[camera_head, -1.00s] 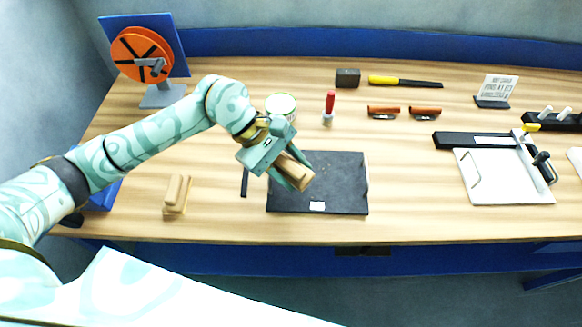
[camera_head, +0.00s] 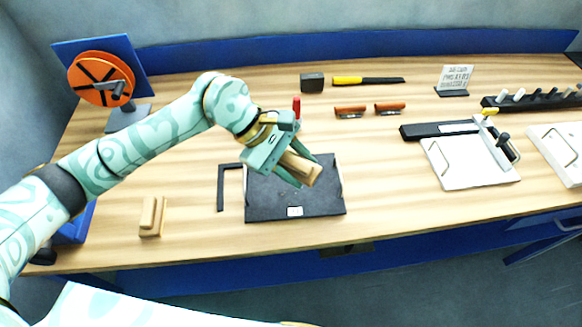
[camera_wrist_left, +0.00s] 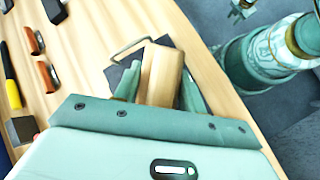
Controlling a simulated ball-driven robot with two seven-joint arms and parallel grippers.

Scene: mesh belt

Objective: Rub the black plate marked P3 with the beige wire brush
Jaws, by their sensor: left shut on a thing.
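The black plate (camera_head: 262,203) lies flat on the wooden bench, with a small white label at its front edge; its marking is too small to read. My left gripper (camera_head: 303,178) is shut on the beige wire brush (camera_head: 303,167) above the plate's right half. The brush is tilted, and its block also shows between the fingers in the left wrist view (camera_wrist_left: 160,75). Its bristles are hidden, and I cannot tell whether they touch the plate. What looks like my right gripper (camera_wrist_left: 240,9) shows partly at the top of the left wrist view; its jaws are unclear.
A black angle piece (camera_head: 221,188) lies just left of the plate. A second beige block (camera_head: 151,216) stands farther left. A red-handled tool (camera_head: 296,106) stands behind my gripper. A white clamp board (camera_head: 468,164) is at right. The bench between plate and board is clear.

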